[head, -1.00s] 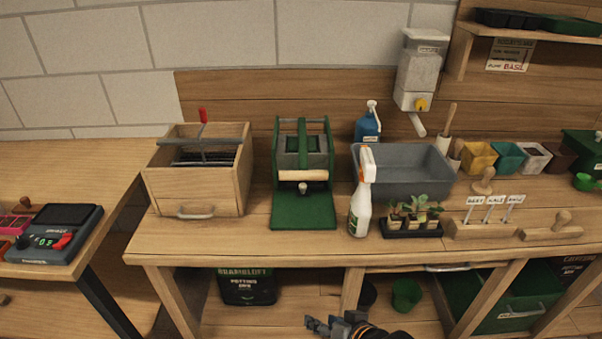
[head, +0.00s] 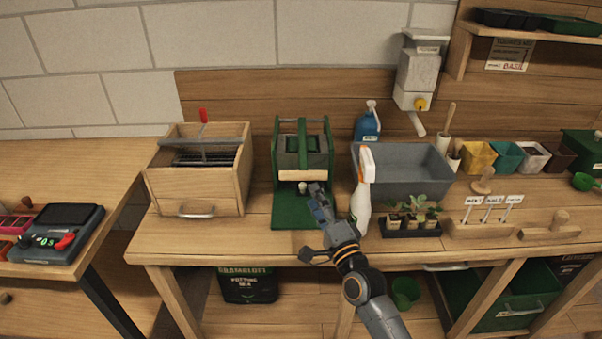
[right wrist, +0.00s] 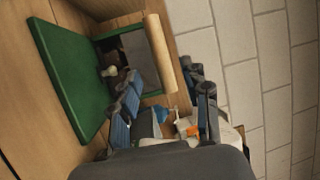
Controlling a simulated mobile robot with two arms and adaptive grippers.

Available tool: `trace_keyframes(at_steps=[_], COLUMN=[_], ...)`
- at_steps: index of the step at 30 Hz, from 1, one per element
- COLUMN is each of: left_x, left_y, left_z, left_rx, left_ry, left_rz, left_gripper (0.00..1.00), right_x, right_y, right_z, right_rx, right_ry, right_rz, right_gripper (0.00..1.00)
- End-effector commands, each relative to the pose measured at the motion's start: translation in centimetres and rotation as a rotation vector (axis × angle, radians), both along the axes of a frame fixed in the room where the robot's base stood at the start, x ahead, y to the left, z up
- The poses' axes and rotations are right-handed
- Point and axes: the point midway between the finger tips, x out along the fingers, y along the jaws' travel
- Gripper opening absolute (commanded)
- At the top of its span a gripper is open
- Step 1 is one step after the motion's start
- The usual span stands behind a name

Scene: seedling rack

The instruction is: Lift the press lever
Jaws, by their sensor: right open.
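The green press (head: 302,148) stands on the bench with a grey block inside its frame and a green base plate (head: 303,213) reaching forward. Its lever (head: 303,175) is a pale wooden bar lying low across the front; it also shows in the right wrist view (right wrist: 161,54), beyond my fingers. A small round knob (head: 303,188) sits just below the bar. My right gripper (head: 318,191) is open and empty at the right end of the bar, over the base plate. In the right wrist view the bar lies between the two fingers' directions; contact cannot be told. My left gripper is out of view.
A white spray bottle (head: 360,205) stands close to the right of my right gripper, partly by my arm. A seedling tray (head: 411,229) and a grey tub (head: 405,168) are farther right. A wooden box (head: 195,184) stands left of the press.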

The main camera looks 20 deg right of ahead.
Motion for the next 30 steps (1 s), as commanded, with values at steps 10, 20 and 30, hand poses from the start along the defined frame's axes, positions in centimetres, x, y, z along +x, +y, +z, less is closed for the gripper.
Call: trace_keyframes(at_steps=[10, 20, 30], left_x=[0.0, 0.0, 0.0], left_y=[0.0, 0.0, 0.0], left_z=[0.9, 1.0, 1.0], left_rx=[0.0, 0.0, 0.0], left_ry=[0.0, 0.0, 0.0], left_rz=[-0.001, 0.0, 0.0], left_gripper=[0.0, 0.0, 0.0], right_x=[6.8, 8.8, 8.8], right_y=[0.9, 1.1, 1.1], right_z=[1.4, 1.6, 1.6], right_rx=[-0.002, -0.002, -0.002], right_ry=[0.0, 0.001, 0.001], right_rz=[0.001, 0.001, 0.001], right_gripper=[0.47, 0.47, 0.18])
